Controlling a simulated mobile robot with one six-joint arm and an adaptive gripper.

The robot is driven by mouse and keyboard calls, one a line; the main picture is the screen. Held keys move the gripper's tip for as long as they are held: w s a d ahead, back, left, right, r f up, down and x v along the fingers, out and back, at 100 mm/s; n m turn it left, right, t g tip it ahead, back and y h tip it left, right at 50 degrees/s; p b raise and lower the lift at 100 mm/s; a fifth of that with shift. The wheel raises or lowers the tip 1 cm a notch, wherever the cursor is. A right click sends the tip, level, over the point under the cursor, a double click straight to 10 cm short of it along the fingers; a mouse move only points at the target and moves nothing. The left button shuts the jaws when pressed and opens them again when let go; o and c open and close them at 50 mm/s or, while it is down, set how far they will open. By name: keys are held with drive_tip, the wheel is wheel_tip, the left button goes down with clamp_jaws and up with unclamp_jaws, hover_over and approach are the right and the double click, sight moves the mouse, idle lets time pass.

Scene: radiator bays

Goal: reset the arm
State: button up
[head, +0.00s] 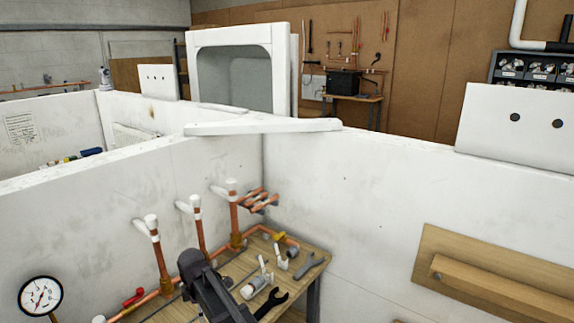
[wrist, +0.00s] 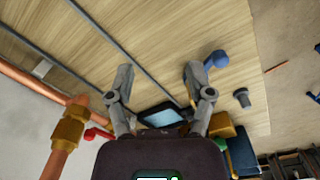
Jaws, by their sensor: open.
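My gripper (wrist: 159,78) shows in the wrist view with its two grey fingers spread apart. Bare wooden bench top shows between the fingertips, and I see nothing held. A dark flat piece with a pale bluish face (wrist: 162,117) shows between the finger bases, close to the gripper body. In the head view my dark arm (head: 206,286) reaches in from the bottom edge, low over the workbench (head: 228,272). A dark forked shape (head: 272,302) lies beside it; I cannot tell whether it is a tool or part of my gripper.
Copper pipes (head: 160,258) with white upright ends line the wall behind the bench. A pressure gauge (head: 40,296) is at lower left. A brass-fitted copper pipe (wrist: 68,128) is left of my gripper. A blue-capped part (wrist: 217,59) is near the right finger.

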drive_tip(key=d+m, duration=1.2)
drive_tip(key=d, duration=1.3)
drive_tip(key=s+d+m, duration=0.5)
drive_tip(key=d, duration=0.4)
drive_tip(key=s+d+m, duration=0.4)
drive_tip(key=d+m, duration=0.1)
drive_tip(key=d, duration=0.3)
drive_tip(key=shift+s+d, duration=0.35)
